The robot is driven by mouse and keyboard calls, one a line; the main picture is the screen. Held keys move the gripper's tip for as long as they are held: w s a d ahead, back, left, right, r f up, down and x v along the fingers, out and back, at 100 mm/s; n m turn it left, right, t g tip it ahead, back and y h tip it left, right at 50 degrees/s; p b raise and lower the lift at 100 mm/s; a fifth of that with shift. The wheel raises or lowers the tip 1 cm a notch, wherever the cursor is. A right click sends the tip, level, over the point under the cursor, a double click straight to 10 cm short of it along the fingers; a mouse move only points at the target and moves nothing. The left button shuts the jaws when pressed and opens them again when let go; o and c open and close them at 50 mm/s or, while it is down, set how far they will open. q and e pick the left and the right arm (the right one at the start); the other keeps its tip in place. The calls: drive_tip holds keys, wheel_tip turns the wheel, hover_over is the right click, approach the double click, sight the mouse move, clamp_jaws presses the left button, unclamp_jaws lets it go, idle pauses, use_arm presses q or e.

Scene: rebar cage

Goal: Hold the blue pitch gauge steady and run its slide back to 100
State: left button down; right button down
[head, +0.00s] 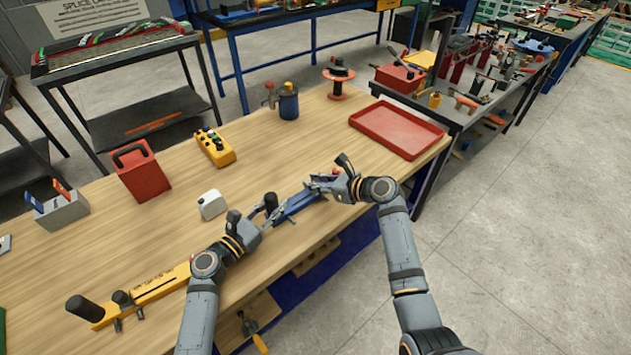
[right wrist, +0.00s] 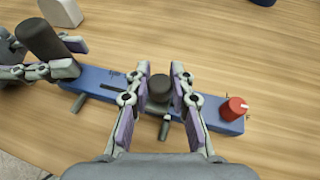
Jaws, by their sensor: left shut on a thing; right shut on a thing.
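The blue pitch gauge (head: 300,203) lies on the wooden bench near its front edge. It also shows in the right wrist view (right wrist: 88,78), with a red knob (right wrist: 234,107) at its right end. My left gripper (head: 262,212) is shut on the black upright handle (right wrist: 42,40) at the gauge's left end. My right gripper (right wrist: 160,86) is shut on the slide's black knob (right wrist: 160,88), between the handle and the red knob. The scale marks are too small to read, and the fingers hide part of the slide.
A yellow gauge (head: 160,286) with black knobs lies at the bench's left front. A white block (head: 212,204), red can (head: 141,172), yellow control box (head: 214,147) and blue canister (head: 288,104) stand behind. A red tray (head: 397,108) is at the right end.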

drive_tip(key=shift+s+a, duration=0.6)
drive_tip(key=shift+a, duration=0.2)
drive_tip(key=shift+s+a, duration=0.55)
drive_tip(key=shift+a, duration=0.25)
drive_tip(key=c, duration=1.1)
unclamp_jaws()
drive_tip(key=shift+c, duration=0.2)
drive_tip(key=shift+d, duration=0.1)
drive_tip(key=v, duration=1.2)
drive_tip(key=shift+w, duration=0.1)
